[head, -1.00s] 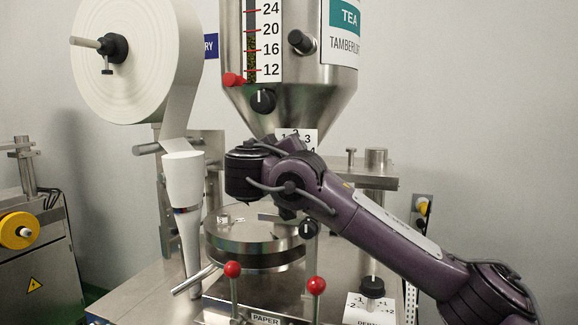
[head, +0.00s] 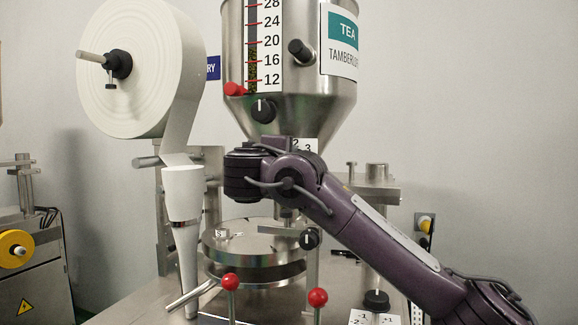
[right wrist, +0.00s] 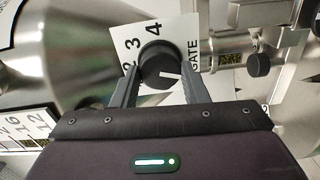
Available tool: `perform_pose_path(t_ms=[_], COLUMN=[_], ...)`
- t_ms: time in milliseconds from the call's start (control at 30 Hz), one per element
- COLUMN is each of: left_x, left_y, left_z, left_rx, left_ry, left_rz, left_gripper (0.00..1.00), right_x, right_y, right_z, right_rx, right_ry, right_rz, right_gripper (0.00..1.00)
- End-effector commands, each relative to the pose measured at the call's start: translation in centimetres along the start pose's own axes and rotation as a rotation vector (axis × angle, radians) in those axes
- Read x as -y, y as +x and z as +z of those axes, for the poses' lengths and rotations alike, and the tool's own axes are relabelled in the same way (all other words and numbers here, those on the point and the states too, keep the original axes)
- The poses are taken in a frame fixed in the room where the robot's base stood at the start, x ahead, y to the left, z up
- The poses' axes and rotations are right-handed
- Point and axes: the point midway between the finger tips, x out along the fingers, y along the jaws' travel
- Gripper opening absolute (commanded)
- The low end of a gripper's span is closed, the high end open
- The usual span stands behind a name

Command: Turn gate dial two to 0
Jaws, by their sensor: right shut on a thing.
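A white plate (right wrist: 186,45) with the word GATE and the numbers 2, 3 and 4 shows in the right wrist view. Its upper edge also shows in the head view (head: 309,145), below the hopper and mostly behind my right arm. A black dial (right wrist: 158,60) sits on this plate. My right gripper (right wrist: 160,70) is shut on the dial, one finger on each side. The dial's white mark points right in the wrist picture, on the side of the word GATE. Whether this plate is gate two does not show. My left gripper is not in view.
The steel hopper (head: 240,115) carries a black knob (head: 263,110) and a red pointer (head: 234,89). Another black knob (head: 310,238) sits below my arm. Two red-balled levers (head: 230,282) stand in front, and a paper roll (head: 130,75) hangs at the left.

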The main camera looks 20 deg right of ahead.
Motion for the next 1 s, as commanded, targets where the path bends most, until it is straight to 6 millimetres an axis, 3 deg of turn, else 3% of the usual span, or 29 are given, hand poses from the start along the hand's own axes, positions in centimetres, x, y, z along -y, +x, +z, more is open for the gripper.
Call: perform_pose_path(t_ms=[433,1000], left_x=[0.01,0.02], left_y=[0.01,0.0], left_z=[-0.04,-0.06], left_rx=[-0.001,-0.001], left_ry=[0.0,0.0], left_rz=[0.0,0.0], left_gripper=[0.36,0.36], right_x=[0.19,0.29], right_y=[-0.04,-0.03], right_z=[-0.09,-0.11], right_rx=[-0.002,-0.002], right_ry=[-0.287,-0.358], right_rz=[0.0,-0.001], right_gripper=[0.18,0.18])
